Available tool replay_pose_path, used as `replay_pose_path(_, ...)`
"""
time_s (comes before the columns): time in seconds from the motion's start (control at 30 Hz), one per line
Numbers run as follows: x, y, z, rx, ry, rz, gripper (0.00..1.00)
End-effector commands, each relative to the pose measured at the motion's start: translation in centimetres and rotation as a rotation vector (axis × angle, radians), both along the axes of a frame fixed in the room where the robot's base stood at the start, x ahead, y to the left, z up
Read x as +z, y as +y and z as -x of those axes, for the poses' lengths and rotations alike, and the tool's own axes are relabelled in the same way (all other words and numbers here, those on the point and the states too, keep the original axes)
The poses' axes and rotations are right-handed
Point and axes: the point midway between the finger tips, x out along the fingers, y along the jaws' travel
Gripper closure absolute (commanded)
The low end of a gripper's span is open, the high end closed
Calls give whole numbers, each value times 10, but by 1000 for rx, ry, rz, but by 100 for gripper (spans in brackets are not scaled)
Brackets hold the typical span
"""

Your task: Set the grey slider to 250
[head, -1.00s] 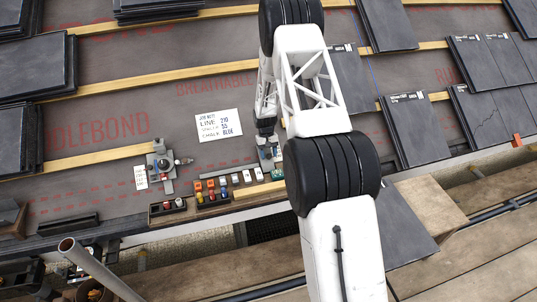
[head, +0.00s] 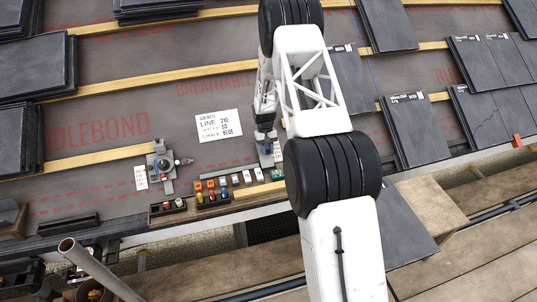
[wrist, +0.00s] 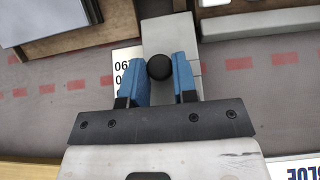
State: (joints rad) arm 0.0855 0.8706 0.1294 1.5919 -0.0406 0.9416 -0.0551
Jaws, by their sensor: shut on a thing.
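A grey slider block with a round black knob (wrist: 158,68) shows in the wrist view on a pale grey plate (wrist: 168,32). A white number label (wrist: 126,66) lies beside the plate, partly covered by a finger; its figures cannot be fully read. My gripper (wrist: 159,72) has its two blue fingers on either side of the black knob, shut on it. In the head view my gripper (head: 264,136) is low at the plate, right of the white note; the knob is hidden there.
A white job note (head: 219,126) reads line 210 and chalk blue. A row of coloured blocks (head: 228,186) lies just in front. Another fixture with a knob (head: 161,164) stands at left. Slate tiles (head: 414,128) lie at right.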

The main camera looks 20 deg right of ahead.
Motion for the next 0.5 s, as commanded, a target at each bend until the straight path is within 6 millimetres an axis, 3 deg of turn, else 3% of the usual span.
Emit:
replay_pose_path(0.2,21,0,-30,0,-3,0,100)
replay_pose_path(0.5,26,0,-36,0,-5,0,100)
